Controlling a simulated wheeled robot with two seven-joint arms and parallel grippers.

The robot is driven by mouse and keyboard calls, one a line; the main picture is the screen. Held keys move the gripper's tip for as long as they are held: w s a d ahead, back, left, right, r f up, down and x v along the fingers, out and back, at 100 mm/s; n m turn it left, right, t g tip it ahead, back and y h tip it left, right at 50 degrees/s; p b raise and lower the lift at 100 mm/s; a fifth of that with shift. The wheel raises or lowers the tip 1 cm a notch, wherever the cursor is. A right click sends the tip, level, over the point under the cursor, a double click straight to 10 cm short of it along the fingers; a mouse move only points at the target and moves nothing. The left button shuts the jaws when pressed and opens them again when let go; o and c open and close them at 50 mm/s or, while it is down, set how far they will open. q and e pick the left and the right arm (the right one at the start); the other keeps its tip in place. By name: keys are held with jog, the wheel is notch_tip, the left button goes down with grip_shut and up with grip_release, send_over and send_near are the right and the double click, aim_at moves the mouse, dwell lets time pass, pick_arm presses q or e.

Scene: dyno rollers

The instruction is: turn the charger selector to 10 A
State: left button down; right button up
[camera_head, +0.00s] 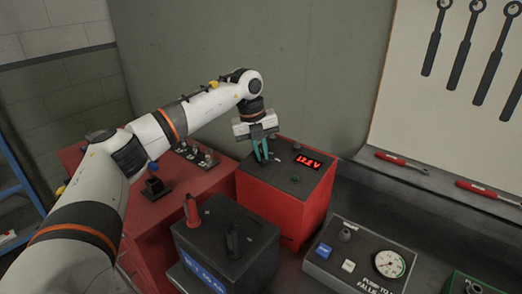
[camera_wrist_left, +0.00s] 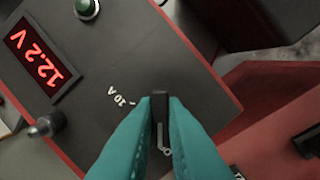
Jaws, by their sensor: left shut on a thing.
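The charger is a red box with a dark grey top (camera_head: 295,182). Its lit red display (camera_head: 307,162) also shows in the left wrist view (camera_wrist_left: 40,55) and reads 12.2 V. My left gripper (camera_head: 261,155), with teal fingers, reaches down onto the top. In the left wrist view my left gripper (camera_wrist_left: 160,120) is shut on the black selector knob (camera_wrist_left: 160,102), one finger on each side. A white label (camera_wrist_left: 118,97) beside the knob seems to read 30 A. Other markings are hidden behind the fingers. The right gripper is out of view.
A black battery (camera_head: 225,245) with a red terminal cap (camera_head: 191,210) stands in front of the charger. A grey tester with a dial (camera_head: 389,264) is at the right front. A green button (camera_wrist_left: 87,8) and a dark post (camera_wrist_left: 46,126) stick up from the charger top.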

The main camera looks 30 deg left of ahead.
pick_arm(q)
jog(key=m+p, duration=0.1)
jog(key=m, duration=0.3)
jog(key=shift+y, duration=0.3)
jog(key=m+y+p, duration=0.1)
jog(key=m, duration=0.4)
jog(key=shift+d+g, duration=0.1)
jog(key=shift+g, duration=0.2)
jog(key=m, duration=0.5)
jog(key=shift+m+y, duration=0.3)
jog(key=shift+y, duration=0.1)
jog(key=shift+d+m+t+y+b, duration=0.1)
jog(key=shift+m+t+y+b, duration=0.25)
jog(key=shift+m, duration=1.95)
jog(key=c, duration=1.5)
grip_release()
